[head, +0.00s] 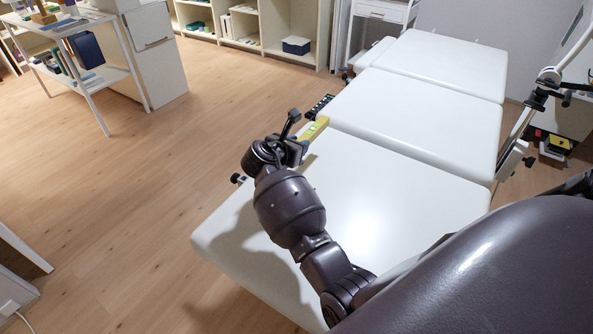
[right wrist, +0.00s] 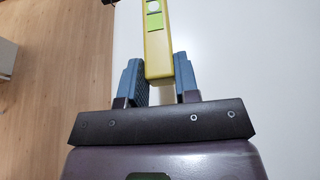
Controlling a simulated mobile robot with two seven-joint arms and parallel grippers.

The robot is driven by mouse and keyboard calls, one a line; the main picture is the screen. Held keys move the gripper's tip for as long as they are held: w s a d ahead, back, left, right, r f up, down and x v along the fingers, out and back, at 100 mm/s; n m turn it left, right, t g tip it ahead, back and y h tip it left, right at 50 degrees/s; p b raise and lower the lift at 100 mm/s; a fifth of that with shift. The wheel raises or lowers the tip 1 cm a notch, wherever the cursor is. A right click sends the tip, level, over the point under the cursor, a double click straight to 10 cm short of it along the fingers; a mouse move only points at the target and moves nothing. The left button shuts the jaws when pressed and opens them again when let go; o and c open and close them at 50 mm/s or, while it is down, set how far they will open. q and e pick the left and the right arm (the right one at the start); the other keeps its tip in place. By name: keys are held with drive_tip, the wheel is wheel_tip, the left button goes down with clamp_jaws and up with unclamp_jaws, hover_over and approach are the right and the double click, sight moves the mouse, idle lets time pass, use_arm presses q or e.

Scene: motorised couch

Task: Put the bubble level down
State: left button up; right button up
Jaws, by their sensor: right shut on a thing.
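The bubble level (head: 315,131) is a yellow bar with green vial windows. It also shows in the right wrist view (right wrist: 156,50), pointing away from me between the fingers. My right gripper (head: 301,146) is shut on its near end; the blue-grey fingers (right wrist: 160,80) lie on either side of it. The level is over the left edge of the white couch (head: 385,185), near the seam between two sections. I cannot tell whether it touches the surface. My left gripper is not in view.
A dark handset-like object (head: 320,106) is at the couch's left edge, just beyond the level. The couch top is otherwise clear. A white trolley (head: 105,80) stands on the wooden floor at left. Shelves (head: 245,25) line the back. A jointed metal arm (head: 530,110) stands at right.

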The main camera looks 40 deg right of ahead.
wheel_tip(320, 180, down, 2)
drive_tip(key=shift+f, duration=0.45)
drive_tip(key=shift+f+b, duration=0.3)
wheel_tip(320, 180, down, 6)
drive_tip(key=shift+r+b, duration=0.2)
drive_tip(key=shift+b, duration=0.7)
drive_tip(key=shift+r, duration=0.1)
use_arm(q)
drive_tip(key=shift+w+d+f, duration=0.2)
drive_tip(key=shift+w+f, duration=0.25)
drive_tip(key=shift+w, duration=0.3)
use_arm(e)
drive_tip(key=o, duration=1)
drive_tip(key=shift+f, duration=0.2)
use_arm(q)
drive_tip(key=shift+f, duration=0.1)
